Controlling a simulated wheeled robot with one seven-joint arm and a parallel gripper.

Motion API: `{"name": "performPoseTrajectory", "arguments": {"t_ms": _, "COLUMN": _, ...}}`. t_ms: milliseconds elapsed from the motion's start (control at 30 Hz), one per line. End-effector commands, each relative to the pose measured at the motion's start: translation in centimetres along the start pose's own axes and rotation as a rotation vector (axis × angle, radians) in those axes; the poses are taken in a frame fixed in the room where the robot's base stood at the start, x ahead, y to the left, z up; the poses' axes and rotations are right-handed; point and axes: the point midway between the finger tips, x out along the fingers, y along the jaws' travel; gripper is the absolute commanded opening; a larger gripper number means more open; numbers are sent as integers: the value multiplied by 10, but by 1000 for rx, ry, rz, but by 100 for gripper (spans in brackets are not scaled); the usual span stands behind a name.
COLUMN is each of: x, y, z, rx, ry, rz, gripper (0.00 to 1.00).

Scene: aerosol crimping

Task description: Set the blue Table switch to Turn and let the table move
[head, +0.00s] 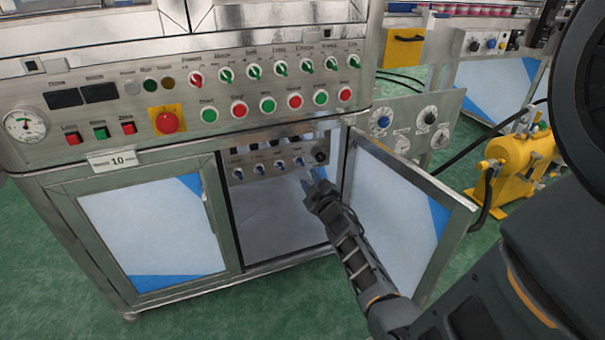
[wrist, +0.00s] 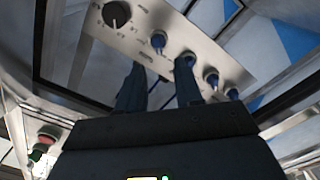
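A small metal panel (head: 268,173) inside the open cabinet carries a row of several blue switches and one black knob (head: 320,156). The blue switch beside the knob (head: 299,161) is closest to my gripper (head: 313,180). The labels are too small to read, so I cannot tell which switch is Table. In the wrist view, my gripper (wrist: 159,72) is open, with a clear gap between its dark fingers. That blue switch (wrist: 158,40) shows beyond the gap, with nothing held. The right finger partly overlaps the neighbouring blue switch (wrist: 187,60); contact cannot be told.
The open cabinet door (head: 400,205) stands to the right of my arm, and the closed door (head: 150,228) is at left. The upper console (head: 185,95) with buttons and a red emergency stop (head: 167,122) overhangs the opening. A yellow pump (head: 520,165) stands at right.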

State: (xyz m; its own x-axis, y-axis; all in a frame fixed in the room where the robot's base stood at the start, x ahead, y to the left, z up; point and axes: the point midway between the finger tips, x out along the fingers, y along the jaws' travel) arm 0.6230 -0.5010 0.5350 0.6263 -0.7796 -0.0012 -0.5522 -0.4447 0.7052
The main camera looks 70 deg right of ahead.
Motion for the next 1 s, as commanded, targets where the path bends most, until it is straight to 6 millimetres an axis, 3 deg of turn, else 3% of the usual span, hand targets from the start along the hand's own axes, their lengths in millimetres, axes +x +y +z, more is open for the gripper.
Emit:
{"name": "performPoseTrajectory", "arguments": {"t_ms": 533, "x": 71, "y": 1, "z": 3, "rx": -4, "ry": 0, "rz": 3, "gripper": 35}}
{"name": "performPoseTrajectory", "arguments": {"t_ms": 933, "x": 79, "y": 2, "z": 1, "rx": -3, "ry": -1, "rz": 2, "gripper": 35}}
{"name": "performPoseTrajectory", "arguments": {"t_ms": 1000, "x": 79, "y": 2, "z": 1, "rx": -3, "ry": -1, "rz": 2, "gripper": 30}}
